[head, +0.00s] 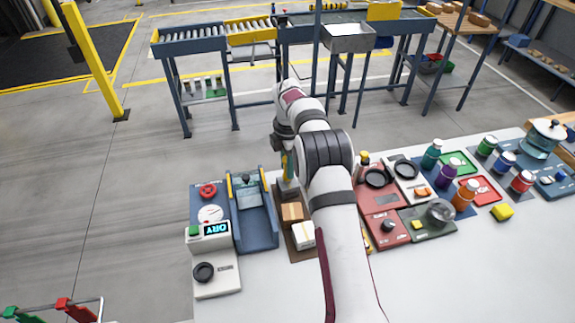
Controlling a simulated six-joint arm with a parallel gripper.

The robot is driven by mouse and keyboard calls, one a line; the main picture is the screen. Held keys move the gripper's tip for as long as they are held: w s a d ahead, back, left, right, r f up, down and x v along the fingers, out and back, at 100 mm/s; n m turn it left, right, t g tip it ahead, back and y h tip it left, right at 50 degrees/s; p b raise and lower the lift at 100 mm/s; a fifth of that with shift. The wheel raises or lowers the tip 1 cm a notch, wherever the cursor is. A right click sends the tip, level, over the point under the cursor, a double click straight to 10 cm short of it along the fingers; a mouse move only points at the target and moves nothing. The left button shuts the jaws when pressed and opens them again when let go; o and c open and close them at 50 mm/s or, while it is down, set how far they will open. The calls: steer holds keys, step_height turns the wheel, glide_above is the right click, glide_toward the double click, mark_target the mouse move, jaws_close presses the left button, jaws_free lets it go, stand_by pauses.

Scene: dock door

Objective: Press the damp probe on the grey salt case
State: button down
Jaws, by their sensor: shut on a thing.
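My gripper (287,172) points down at the far end of the brown mat, largely hidden by my own arm. It is shut on a slim thing, probably the damp probe, of which little shows. A greyish case (288,189), probably the grey salt case, shows partly below the gripper at the mat's far end. I cannot tell whether the probe touches it. A white meter (217,264) to the left has a lit display (216,229) reading "DRY", with a green button and a black knob.
On the brown mat (303,255) stand a cardboard box (292,212) and a white box (303,235). A blue cradle (257,232) stands left of it. The white table's front is clear.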

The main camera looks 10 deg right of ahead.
steer(key=shift+f, duration=0.55)
stand_by(1.0)
steer(key=shift+r, duration=3.55)
